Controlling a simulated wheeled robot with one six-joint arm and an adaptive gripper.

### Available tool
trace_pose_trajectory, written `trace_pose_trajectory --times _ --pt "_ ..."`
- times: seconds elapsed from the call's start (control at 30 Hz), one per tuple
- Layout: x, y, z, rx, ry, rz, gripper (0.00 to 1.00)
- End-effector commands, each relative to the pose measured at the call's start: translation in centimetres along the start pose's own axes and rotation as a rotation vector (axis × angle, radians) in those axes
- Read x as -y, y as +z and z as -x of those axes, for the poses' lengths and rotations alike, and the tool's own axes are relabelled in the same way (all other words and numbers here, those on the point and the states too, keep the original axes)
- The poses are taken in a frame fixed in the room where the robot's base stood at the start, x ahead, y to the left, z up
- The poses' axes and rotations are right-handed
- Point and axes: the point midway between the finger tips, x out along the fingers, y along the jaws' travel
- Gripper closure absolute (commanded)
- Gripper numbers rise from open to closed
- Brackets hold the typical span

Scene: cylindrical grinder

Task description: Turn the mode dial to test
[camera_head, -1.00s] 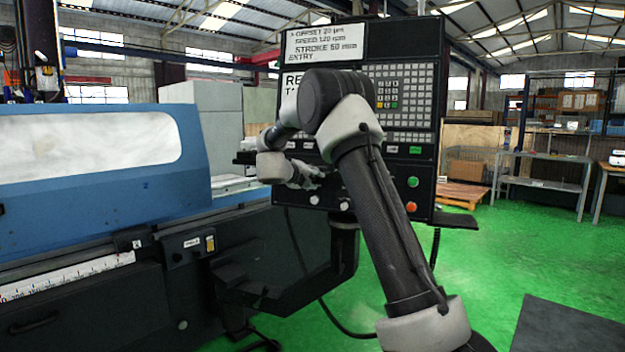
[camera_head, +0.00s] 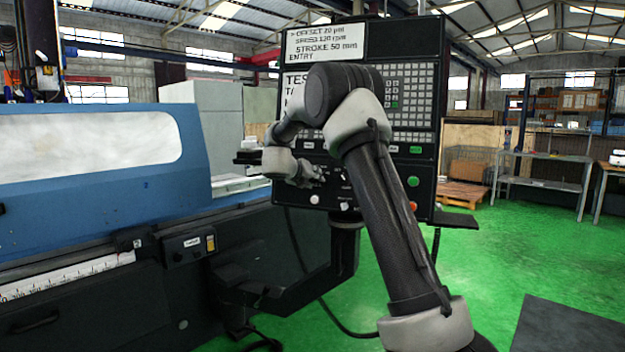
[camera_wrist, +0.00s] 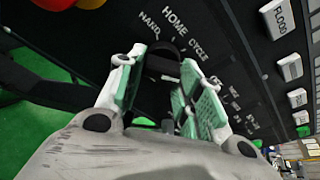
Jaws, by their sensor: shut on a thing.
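The mode dial (camera_wrist: 164,57) is a dark knob on the black control panel, seen in the wrist view between my fingertips. The labels HAND, HOME and CYCLE show beside it; smaller labels further right are too blurred to read. Which label the dial points to cannot be told. My gripper (camera_wrist: 160,76), with pale green finger pads, is shut on the dial, one finger on each side. In the head view my gripper (camera_head: 312,178) is at the panel's lower left, and the dial is not clear there. The screen (camera_head: 296,88) shows "TES" before my arm hides the rest.
A green button (camera_head: 413,181) and a red button (camera_head: 412,206) sit on the panel's lower right. White buttons, one marked FLOOD (camera_wrist: 279,18), line the panel in the wrist view. The blue grinder (camera_head: 120,190) stands at left.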

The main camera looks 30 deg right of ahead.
Motion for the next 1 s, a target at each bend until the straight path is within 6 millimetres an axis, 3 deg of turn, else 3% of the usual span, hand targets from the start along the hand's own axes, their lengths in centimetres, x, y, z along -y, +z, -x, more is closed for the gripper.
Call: trace_pose_trajectory --times 0.27,0.3,0.4,0.77,0.87,1.0 --pt "-0.1 -0.2 0.0 -0.004 0.002 0.0 0.88" --pt "-0.1 -0.2 0.0 -0.004 0.002 0.0 0.61" --pt "-0.1 -0.2 0.0 -0.003 0.001 0.0 0.43" --pt "0.0 0.0 0.3 -0.001 0.001 0.0 0.43" --pt "0.0 0.1 1.4 0.001 0.002 -0.001 0.43" --pt "-0.1 0.1 4.2 0.001 0.003 0.0 0.43"
